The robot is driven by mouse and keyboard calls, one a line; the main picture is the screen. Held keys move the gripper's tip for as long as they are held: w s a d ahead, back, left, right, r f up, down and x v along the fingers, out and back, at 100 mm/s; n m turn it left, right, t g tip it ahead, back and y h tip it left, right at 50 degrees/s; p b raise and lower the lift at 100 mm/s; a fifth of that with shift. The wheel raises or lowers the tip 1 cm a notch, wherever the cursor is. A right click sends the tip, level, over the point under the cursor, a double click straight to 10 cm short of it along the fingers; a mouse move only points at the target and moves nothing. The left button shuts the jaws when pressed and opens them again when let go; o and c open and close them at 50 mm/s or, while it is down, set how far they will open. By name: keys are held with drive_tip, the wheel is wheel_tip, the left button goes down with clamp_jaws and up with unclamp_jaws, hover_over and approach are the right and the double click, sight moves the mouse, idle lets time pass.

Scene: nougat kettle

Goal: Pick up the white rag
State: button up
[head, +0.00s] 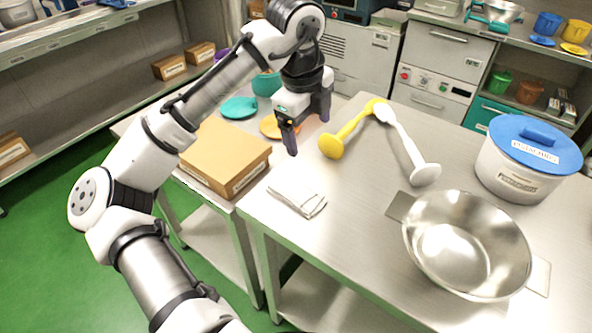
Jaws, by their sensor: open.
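The white rag (300,198) lies folded and flat on the steel table (345,215), near the table's left front edge. My gripper (308,134) points down and is open, with nothing between its two dark fingers. It is above and beyond the rag in the picture, apart from it. The rag is in full view.
A cardboard box (225,158) sits just left of the rag. Yellow (345,132) and white (410,150) long-handled tools lie to the right, before a steel bowl (465,245) and a blue-lidded pot (528,160). An orange lid (271,126) lies behind my gripper.

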drive_tip(key=s+a+f+g+y, duration=0.1)
drive_tip(key=s+a+g, duration=0.1)
hover_over(297, 190)
drive_tip(key=shift+m, duration=0.3)
wheel_tip(297, 190, down, 8)
drive_tip(key=shift+s+r, duration=0.1)
drive_tip(key=shift+s, duration=0.05)
drive_tip(key=shift+f+p, duration=0.65)
drive_tip(key=shift+f, duration=2.3)
drive_tip(key=c, duration=1.1)
drive_tip(key=shift+o, duration=0.2)
drive_tip(key=shift+r, duration=0.1)
wheel_tip(297, 190, up, 20)
